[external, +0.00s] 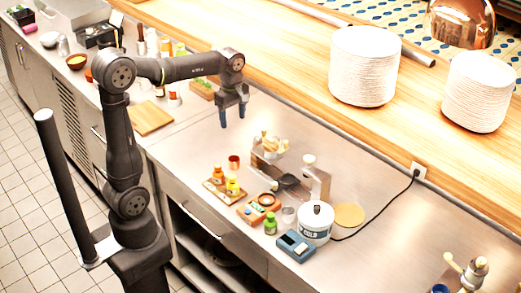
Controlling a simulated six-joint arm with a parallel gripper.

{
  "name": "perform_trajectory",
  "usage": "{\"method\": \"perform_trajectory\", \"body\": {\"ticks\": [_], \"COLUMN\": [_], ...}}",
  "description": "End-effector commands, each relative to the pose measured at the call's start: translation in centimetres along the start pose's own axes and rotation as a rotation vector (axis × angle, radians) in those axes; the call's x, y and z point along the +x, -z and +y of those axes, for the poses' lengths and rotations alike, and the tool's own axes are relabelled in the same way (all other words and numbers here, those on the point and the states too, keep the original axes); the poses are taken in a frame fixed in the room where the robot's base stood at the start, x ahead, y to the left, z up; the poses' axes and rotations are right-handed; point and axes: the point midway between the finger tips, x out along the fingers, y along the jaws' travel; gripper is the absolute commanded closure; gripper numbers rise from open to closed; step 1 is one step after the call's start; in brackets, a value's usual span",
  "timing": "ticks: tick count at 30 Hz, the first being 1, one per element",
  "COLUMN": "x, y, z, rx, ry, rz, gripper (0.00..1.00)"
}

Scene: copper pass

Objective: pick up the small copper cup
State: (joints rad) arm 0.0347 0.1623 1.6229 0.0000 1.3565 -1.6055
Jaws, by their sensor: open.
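A small reddish cup (234,162), which looks like the copper cup, stands on the steel counter (300,140) behind a small wooden board of bottles. It is tiny in this view, so its exact shape is unclear.
Plate stacks (363,66) stand on the wooden shelf. The steel behind the device is mostly clear.

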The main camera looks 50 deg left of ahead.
Motion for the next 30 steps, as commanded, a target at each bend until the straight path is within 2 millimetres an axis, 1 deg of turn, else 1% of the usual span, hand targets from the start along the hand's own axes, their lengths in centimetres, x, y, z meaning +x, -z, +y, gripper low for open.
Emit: {"method": "perform_trajectory", "body": {"ticks": [5,8,11,14,24,27,30], "x": [0.1,0.7,1.2,2.7,10.0,11.6,12.6], "y": [-0.1,-0.9,-0.9,-0.9,-0.8,-0.8,-0.8], "z": [-0.1,-0.8,-0.8,-0.8,-0.8,-0.8,-0.7], "rx": [0.001,0.004,0.002,0.002,0.002,0.002,0.002], "ry": [0.0,0.0,0.002,0.004,0.005,0.003,0.001], "rz": [0.0,0.0,0.0,0.0,0.0,0.0,0.0], "gripper": [0.38,0.38,0.38,0.38,0.38,0.38,0.38]}}
